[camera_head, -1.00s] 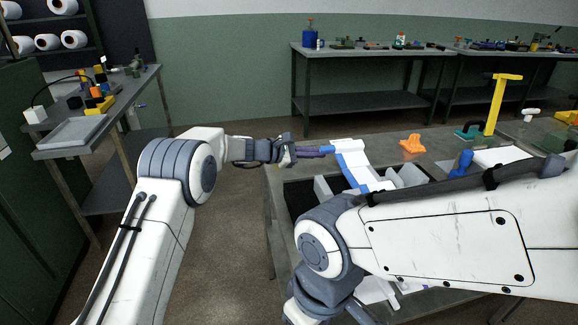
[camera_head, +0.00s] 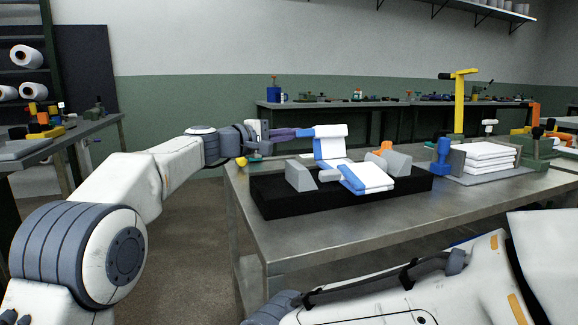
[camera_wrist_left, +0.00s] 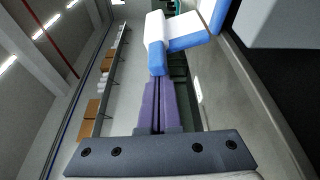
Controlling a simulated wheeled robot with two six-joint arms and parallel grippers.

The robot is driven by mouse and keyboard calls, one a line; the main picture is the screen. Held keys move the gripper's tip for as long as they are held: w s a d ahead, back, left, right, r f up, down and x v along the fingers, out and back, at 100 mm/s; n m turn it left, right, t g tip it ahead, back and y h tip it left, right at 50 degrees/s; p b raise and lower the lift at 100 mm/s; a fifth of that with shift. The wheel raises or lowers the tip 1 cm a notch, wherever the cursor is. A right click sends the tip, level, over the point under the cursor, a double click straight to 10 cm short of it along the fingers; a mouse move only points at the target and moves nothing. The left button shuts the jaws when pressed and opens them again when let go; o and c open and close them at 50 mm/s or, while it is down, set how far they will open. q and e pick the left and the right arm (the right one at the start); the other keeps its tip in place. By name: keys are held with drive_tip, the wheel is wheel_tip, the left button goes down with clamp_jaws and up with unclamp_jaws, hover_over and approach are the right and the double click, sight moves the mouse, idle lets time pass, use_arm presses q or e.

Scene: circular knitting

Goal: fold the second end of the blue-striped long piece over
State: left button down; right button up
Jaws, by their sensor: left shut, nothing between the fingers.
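The long white piece with blue stripes (camera_head: 331,147) is at the black tray (camera_head: 277,199) on the metal table. One end stands up steeply, with a bend at its top; the other part (camera_head: 368,177) lies folded and low. My left gripper (camera_head: 303,132) reaches in from the left, its slim purple fingers shut together at the raised end's blue edge. In the left wrist view the fingertips (camera_wrist_left: 158,80) meet a blue part of the piece (camera_wrist_left: 157,58); contact is hard to tell. My right arm crosses the bottom of the head view; its gripper is out of frame.
Grey blocks (camera_head: 300,175) stand either side of the piece. An orange part (camera_head: 384,147) is behind it. To the right are a blue part (camera_head: 442,155), a stack of white folded pieces (camera_head: 489,155) and a yellow post (camera_head: 459,105). The table's front is clear.

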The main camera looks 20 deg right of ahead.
use_arm(q)
drive_tip(key=s+m+h+b, duration=0.1)
drive_tip(key=s+m+b, duration=0.1)
drive_tip(key=b, duration=0.3)
drive_tip(key=s+m+h+b, duration=0.1)
drive_tip(key=s+m+b, duration=0.1)
drive_tip(key=m+b, duration=0.2)
drive_tip(key=shift+d+b, duration=0.15)
drive_tip(key=shift+b, duration=0.65)
drive_tip(key=shift+s+b, duration=0.75)
drive_tip(key=shift+b, duration=0.1)
drive_tip(key=shift+s+d+f+b, duration=0.2)
drive_tip(key=shift+s+f+b, duration=0.15)
drive_tip(key=shift+s+b, duration=0.3)
drive_tip(key=shift+s, duration=0.1)
drive_tip(key=shift+a, duration=0.1)
drive_tip(key=shift+s+a+f+b, duration=0.15)
drive_tip(key=shift+s+a+b, duration=0.15)
drive_tip(key=shift+a, duration=0.2)
drive_tip(key=b+v, duration=0.2)
drive_tip(key=v, duration=0.6)
drive_tip(key=shift+s+a, duration=0.1)
drive_tip(key=shift+a, duration=0.1)
drive_tip(key=shift+s+a+f, duration=0.1)
drive_tip(key=shift+s+a, duration=0.1)
drive_tip(key=shift+a, duration=0.2)
